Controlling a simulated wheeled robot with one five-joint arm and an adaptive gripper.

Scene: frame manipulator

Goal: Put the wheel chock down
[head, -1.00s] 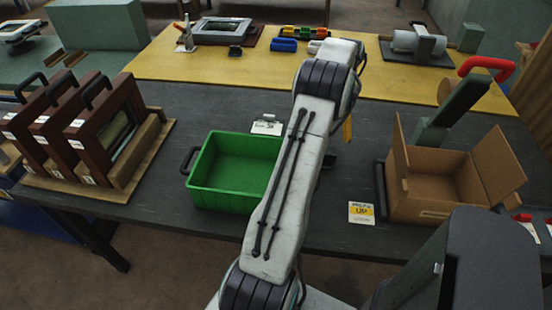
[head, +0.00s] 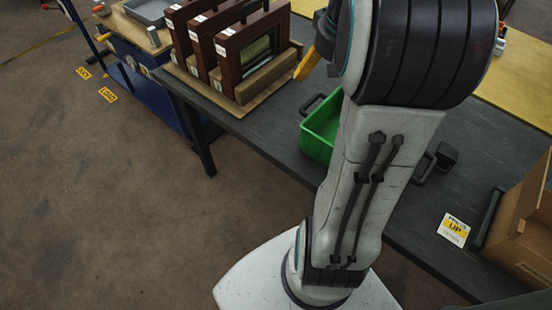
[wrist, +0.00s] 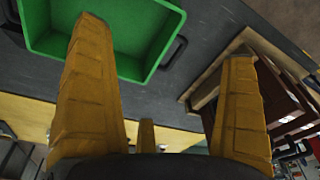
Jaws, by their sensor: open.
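I cannot make out a wheel chock for sure in either view. A small dark block (head: 446,155) lies on the dark bench right of my arm; I cannot tell what it is. My gripper (wrist: 160,45) is open in the wrist view, its yellow fingers wide apart with nothing held between them. Beyond the fingers is the green bin (wrist: 150,70), and its visible inside is empty. In the head view my arm hides most of the bin (head: 318,140), and only a yellow finger of the gripper shows near the brown frames.
Several brown handled frames (head: 235,45) stand in a wooden rack at the bench's left end. A cardboard box (head: 525,225) and a yellow label card (head: 454,229) are at the right. A blue cart (head: 150,90) stands beyond the bench. Open floor lies at left.

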